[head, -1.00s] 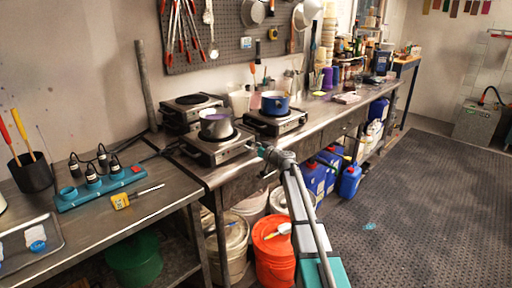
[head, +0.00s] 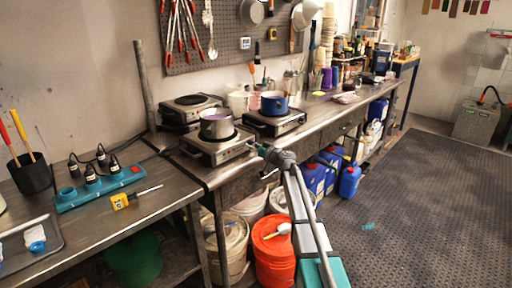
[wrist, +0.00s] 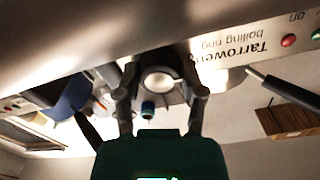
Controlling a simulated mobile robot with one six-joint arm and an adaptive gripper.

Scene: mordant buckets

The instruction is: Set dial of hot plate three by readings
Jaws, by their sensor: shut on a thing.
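A hot plate (head: 215,154) with a steel pot (head: 216,124) of purplish liquid stands at the bench's front edge. My gripper (head: 259,150) is at the right end of its front face. In the wrist view my gripper (wrist: 160,88) has its fingers on either side of a round pale-faced dial (wrist: 158,80) and is shut on it. The panel (wrist: 240,50) beside it reads "Tarrowen boiling ring" upside down, with a red light. Dial marks are too small to read. Another hot plate (head: 276,124) carries a blue pot (head: 274,103); a third, empty one (head: 190,112) stands behind. Plate numbers are not visible.
A yellow probe thermometer (head: 122,201) and a teal rack (head: 100,188) lie on the left table. A small white display (head: 245,43) hangs on the pegboard. An orange bucket (head: 274,255) and blue jugs (head: 311,180) stand below the bench. The floor at right is open.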

